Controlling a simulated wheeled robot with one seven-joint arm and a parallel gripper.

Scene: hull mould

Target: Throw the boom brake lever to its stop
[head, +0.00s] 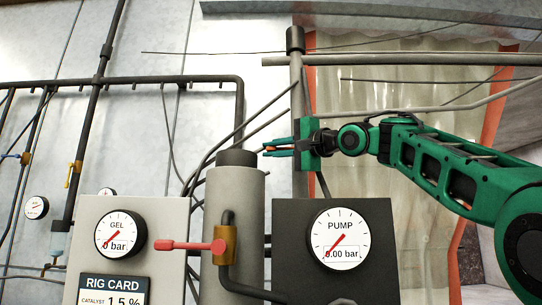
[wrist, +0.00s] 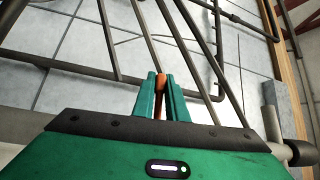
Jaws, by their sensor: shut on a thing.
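My gripper (head: 278,147) is shut on a narrow orange piece (wrist: 160,84), held between its green fingers in the wrist view. Only a little of that piece shows, and I cannot tell whether it is the boom brake lever. In the head view the fingers point left, in front of the grey wall and above the grey cylinder. A red lever (head: 190,245) lies level on a brass valve body (head: 224,245), pointing left, below my gripper and apart from it. No label marks the brake lever.
A GEL gauge (head: 120,233) and a PUMP gauge (head: 339,238) sit on panels either side of the grey cylinder (head: 236,205). Hoses and a vertical post (head: 296,75) stand close to my gripper. A yellow handle (head: 74,174) is on a pipe at left.

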